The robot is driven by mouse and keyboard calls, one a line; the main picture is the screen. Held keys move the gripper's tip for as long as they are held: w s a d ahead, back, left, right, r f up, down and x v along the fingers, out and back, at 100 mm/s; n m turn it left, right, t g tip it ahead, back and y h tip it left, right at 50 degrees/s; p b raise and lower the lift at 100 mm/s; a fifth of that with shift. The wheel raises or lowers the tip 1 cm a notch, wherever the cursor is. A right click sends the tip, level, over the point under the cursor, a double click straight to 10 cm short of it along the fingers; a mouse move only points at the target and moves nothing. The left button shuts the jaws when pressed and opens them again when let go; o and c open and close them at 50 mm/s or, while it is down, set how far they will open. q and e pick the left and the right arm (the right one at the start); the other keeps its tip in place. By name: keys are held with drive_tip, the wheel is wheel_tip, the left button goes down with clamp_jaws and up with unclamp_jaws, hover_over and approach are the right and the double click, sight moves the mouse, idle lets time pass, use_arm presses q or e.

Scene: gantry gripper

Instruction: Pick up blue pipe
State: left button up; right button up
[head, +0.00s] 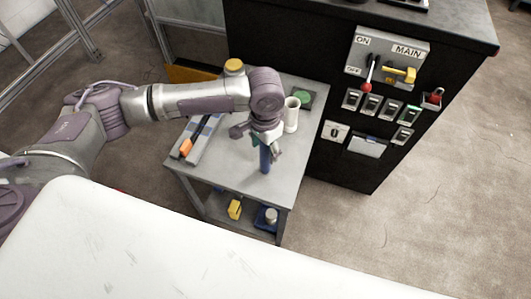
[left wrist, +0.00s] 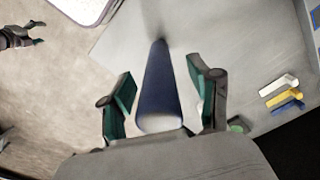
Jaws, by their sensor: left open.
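The blue pipe (head: 264,160) stands upright on the grey table (head: 225,172), below my left gripper (head: 266,139). In the left wrist view the blue pipe (left wrist: 158,80) lies between the two green-padded fingers of the left gripper (left wrist: 164,97). The fingers are apart, with a visible gap on each side of the pipe. The pipe's upper end is near the palm. My right gripper (left wrist: 24,37) shows small at the upper left of the left wrist view, away from the table.
A white pipe (head: 291,115) stands close behind the blue one, near a green disc (head: 302,97). A grey tray (head: 205,137) with an orange-ended item lies left. Yellow (head: 235,209) and blue items are on the lower shelf. A black cabinet (head: 340,165) with switches borders the table's right.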

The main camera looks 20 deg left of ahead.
use_arm(q)
clamp_jaws()
drive_tip(key=shift+r, duration=0.15)
